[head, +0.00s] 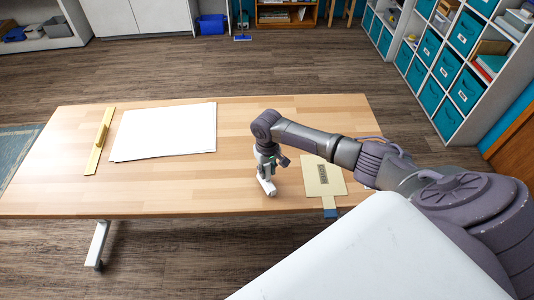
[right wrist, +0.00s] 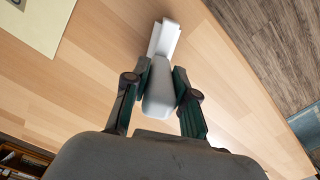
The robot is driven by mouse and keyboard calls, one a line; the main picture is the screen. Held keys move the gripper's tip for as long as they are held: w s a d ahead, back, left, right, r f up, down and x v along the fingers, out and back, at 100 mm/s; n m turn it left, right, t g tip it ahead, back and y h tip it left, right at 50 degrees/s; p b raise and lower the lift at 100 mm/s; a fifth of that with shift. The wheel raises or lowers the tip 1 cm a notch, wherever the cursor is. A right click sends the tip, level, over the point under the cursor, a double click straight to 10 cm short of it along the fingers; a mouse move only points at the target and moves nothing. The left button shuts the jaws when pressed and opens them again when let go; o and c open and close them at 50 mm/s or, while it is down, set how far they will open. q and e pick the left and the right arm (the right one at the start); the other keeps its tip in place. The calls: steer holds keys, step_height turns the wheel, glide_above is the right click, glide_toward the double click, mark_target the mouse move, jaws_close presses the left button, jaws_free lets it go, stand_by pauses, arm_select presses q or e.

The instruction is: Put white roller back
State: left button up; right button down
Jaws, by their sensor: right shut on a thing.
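The white roller (head: 269,187) is in my right gripper (head: 265,172), low over the front part of the wooden table, left of a beige card. In the right wrist view the roller (right wrist: 158,98) lies between the two dark green fingers (right wrist: 160,82), which are shut on it. Its wider white end (right wrist: 165,37) sticks out beyond the fingertips. I cannot tell whether the roller touches the tabletop. My left gripper is not in view.
The wooden table (head: 215,190) carries a stack of white sheets (head: 165,132), a yellow straightedge with a raised grip (head: 100,142) and the beige card with a dark label (head: 322,178). A blue tab (head: 330,213) sits at the front edge. The table's left front is clear.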

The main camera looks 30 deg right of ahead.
steer(key=c, duration=0.9)
jaws_free()
steer(key=shift+o, duration=0.6)
steer(key=o, duration=0.8)
steer(key=shift+r, duration=0.15)
step_height(320, 180, up, 4)
steer(key=p, duration=0.5)
steer(key=shift+r, duration=0.25)
steer(key=shift+r+p, duration=0.65)
steer(key=shift+r, duration=1.5)
